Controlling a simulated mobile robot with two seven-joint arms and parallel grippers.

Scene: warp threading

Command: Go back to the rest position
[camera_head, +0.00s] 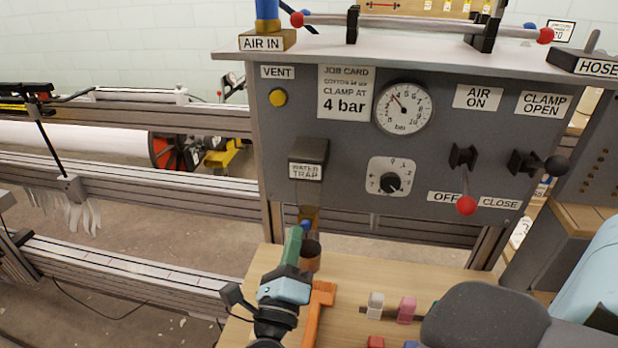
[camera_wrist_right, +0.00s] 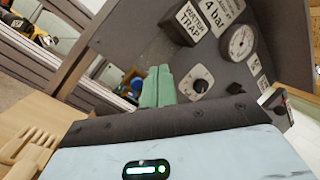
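My right gripper (camera_head: 296,243) is in the lower middle of the head view, with its green fingers pointing up towards the underside of the water trap (camera_head: 308,158). Its fingertips are beside a small blue part (camera_head: 306,224) below the trap. In the right wrist view the green fingers (camera_wrist_right: 157,87) lie side by side with no visible gap, and nothing shows between them. A brown cup (camera_head: 310,258) stands just right of the fingers, partly hidden. My left gripper is not in view.
The grey control panel (camera_head: 340,205) stands ahead, with a gauge (camera_head: 403,109), a dial (camera_head: 391,178) and a red-knobbed lever (camera_head: 466,203). Below it, a wooden table (camera_head: 265,262) holds an orange part (camera_head: 319,302) and small coloured blocks. Metal rails (camera_head: 140,185) run along the left.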

